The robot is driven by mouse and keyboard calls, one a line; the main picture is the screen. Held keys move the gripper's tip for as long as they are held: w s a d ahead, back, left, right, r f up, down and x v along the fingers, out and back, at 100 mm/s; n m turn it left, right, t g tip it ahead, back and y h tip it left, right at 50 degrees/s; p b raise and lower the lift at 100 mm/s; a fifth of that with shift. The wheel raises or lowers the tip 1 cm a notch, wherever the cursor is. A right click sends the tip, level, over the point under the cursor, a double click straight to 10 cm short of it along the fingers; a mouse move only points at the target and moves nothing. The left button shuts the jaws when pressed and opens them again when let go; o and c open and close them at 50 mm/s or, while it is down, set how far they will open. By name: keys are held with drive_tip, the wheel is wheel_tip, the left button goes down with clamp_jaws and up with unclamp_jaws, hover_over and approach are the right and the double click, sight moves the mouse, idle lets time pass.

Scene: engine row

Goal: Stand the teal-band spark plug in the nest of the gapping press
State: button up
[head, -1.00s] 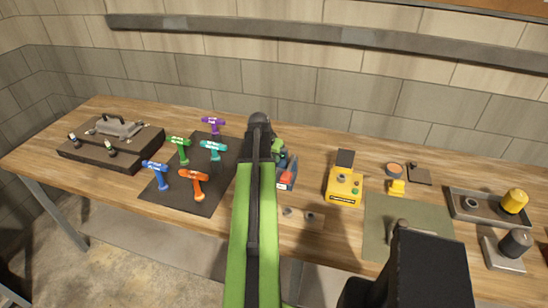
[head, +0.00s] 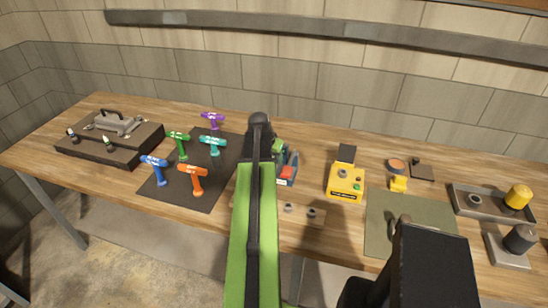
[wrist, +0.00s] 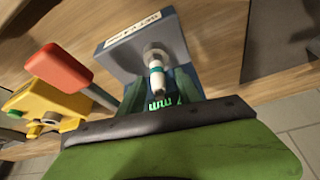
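The gapping press is a blue-grey block with a red-tipped lever; in the head view it (head: 287,170) is just right of my green arm, and in the wrist view its labelled plate (wrist: 128,42) is at the top. The teal-band spark plug (wrist: 156,66) shows as a white body with a grey metal end towards the press plate, in line with the nest area. Its seating is hard to see. My gripper (wrist: 160,82) has green fingers on both sides of the plug, seemingly with gaps, so it looks open around it. In the head view my arm hides most of the plug and gripper.
A yellow tester (head: 346,184) stands right of the press. A dark mat (head: 208,190) with several coloured T-handled tools lies left. An engine block (head: 110,140) with plugs is far left. A green mat (head: 380,215) and a grey tray (head: 480,212) are right.

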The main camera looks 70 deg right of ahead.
drive_tip(key=p+v, duration=1.6)
drive_tip(key=v, duration=0.1)
drive_tip(key=shift+r, duration=0.15)
